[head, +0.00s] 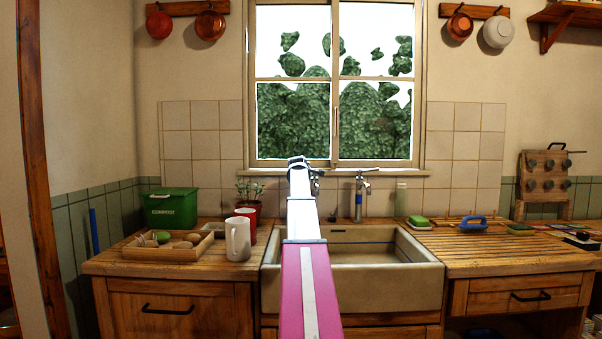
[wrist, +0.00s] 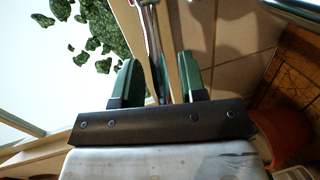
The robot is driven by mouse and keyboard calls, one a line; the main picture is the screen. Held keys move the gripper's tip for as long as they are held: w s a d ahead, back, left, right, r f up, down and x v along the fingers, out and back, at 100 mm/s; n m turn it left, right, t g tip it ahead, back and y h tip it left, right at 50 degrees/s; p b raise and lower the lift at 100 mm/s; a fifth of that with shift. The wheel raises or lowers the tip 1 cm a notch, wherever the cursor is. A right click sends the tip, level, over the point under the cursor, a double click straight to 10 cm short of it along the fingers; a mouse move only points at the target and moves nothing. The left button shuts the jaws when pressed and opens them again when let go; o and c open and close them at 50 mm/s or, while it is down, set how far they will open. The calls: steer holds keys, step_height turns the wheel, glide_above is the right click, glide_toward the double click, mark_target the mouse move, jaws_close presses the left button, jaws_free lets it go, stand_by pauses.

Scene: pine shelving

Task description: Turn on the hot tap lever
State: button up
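The sink (head: 400,285) stands under the window. A tap with a blue band (head: 358,200) rises behind it, to the right of my arm. Just right of my arm's far end, a bit of another metal tap (head: 317,182) shows; my arm hides most of it, and I cannot make out its lever. My gripper (head: 298,162) is at the far end of the arm, in front of the window's lower part. In the wrist view my gripper (wrist: 157,62) has its two green fingers apart. A thin metal piece shows in the gap between them; I cannot tell whether it touches either finger.
The left counter holds a white mug (head: 238,240), a red mug (head: 246,214), a wooden tray (head: 150,252) and a green compost bin (head: 172,207). A potted plant (wrist: 283,133) is close by in the wrist view. A blue-handled brush (head: 472,223) lies right of the sink.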

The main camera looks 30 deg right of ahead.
steer(key=v, duration=1)
steer(key=shift+s, duration=0.15)
steer(key=shift+a, duration=0.2)
